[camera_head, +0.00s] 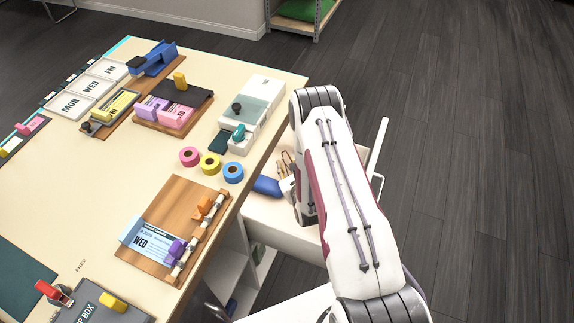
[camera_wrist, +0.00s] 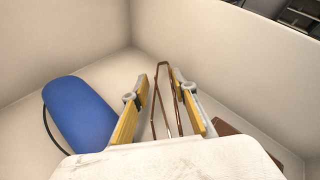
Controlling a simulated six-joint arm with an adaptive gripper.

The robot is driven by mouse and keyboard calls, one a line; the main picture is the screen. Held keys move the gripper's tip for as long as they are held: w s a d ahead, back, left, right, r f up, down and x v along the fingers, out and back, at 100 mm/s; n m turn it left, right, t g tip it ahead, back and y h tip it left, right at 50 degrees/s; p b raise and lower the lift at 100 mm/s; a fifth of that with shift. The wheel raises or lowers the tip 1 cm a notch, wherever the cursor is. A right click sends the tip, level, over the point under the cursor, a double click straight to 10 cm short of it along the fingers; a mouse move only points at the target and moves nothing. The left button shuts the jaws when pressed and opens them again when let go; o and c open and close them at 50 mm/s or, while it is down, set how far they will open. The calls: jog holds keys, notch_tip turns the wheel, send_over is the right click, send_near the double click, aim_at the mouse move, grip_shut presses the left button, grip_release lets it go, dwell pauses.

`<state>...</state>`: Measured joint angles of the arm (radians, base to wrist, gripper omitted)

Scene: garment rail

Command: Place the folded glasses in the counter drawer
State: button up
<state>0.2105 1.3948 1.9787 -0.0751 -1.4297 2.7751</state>
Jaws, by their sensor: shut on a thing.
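The folded glasses (camera_wrist: 158,84) have a thin brown frame and show between the yellow-padded fingers of my gripper (camera_wrist: 160,103) in the wrist view. My gripper is shut on them, inside the open white drawer. In the head view the glasses (camera_head: 283,163) show as small brown lines at the left side of my arm. The drawer (camera_head: 277,222) is pulled out from the counter. Its pale inner walls (camera_wrist: 75,55) surround the gripper in the wrist view. Whether the glasses touch the drawer floor I cannot tell. My arm hides much of the drawer in the head view.
A blue rounded case (camera_wrist: 78,112) lies in the drawer left of my gripper, and a brown flat item (camera_wrist: 245,145) lies to the right. The counter top (camera_head: 130,165) holds tape rolls (camera_head: 210,163), a wooden board (camera_head: 160,250) and trays. Dark floor lies open at right.

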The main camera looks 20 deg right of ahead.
aim_at(285, 158)
jog(key=shift+f, duration=0.5)
jog(key=shift+f, duration=0.15)
jog(key=o, duration=0.7)
jog(key=shift+c, duration=0.2)
jog(key=shift+s+r, duration=0.1)
jog(key=shift+r, duration=0.1)
jog(key=shift+s+r, duration=0.15)
jog(key=shift+s, duration=0.3)
jog(key=shift+s+a+r, duration=0.1)
jog(key=shift+s+r, duration=0.3)
jog(key=shift+r, duration=0.2)
jog(key=shift+s+a+r, duration=0.1)
jog(key=shift+s+r, duration=0.3)
jog(key=shift+r, duration=2.85)
